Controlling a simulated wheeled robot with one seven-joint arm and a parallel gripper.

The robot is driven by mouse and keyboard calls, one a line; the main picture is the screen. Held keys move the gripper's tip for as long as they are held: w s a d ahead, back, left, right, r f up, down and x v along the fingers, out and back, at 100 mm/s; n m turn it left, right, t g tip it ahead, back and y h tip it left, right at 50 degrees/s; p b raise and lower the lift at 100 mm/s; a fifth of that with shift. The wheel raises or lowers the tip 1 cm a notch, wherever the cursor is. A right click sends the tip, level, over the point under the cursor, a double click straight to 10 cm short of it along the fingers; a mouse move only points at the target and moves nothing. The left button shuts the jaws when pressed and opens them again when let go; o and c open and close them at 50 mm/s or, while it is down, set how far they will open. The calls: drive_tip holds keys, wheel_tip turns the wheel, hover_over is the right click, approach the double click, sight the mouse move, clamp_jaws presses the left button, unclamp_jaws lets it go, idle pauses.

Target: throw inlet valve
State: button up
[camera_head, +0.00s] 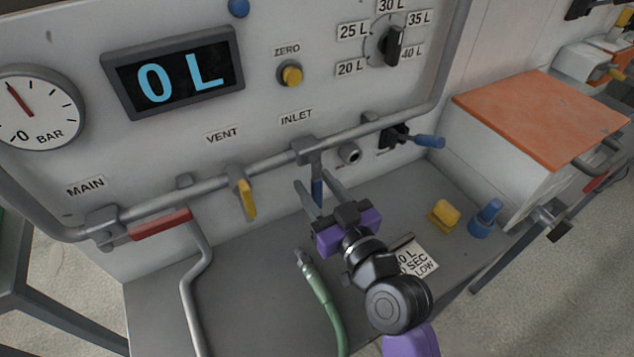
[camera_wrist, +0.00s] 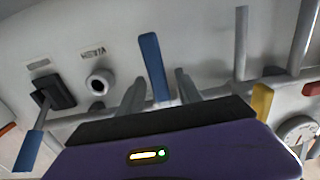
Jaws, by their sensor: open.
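The inlet valve's blue handle (camera_head: 317,191) hangs down from the pipe below the INLET label (camera_head: 296,118). In the wrist view the blue handle (camera_wrist: 152,62) stands between my two fingers, with small gaps on both sides. My gripper (camera_head: 315,182) is open in front of the handle. It also shows in the wrist view (camera_wrist: 158,88), with nothing clamped. My purple gripper body hides some of the shelf. The display (camera_head: 178,77) reads 0 L.
The yellow vent handle (camera_head: 246,199) hangs left of the inlet, and the red main handle (camera_head: 160,224) lies farther left. A blue lever (camera_head: 424,141) sticks out at the right. A green hose (camera_head: 322,292), a yellow block (camera_head: 443,213) and a blue piece (camera_head: 485,219) are on the grey shelf.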

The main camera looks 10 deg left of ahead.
drive_tip(key=shift+c, duration=0.2)
clamp_jaws()
idle(1.3)
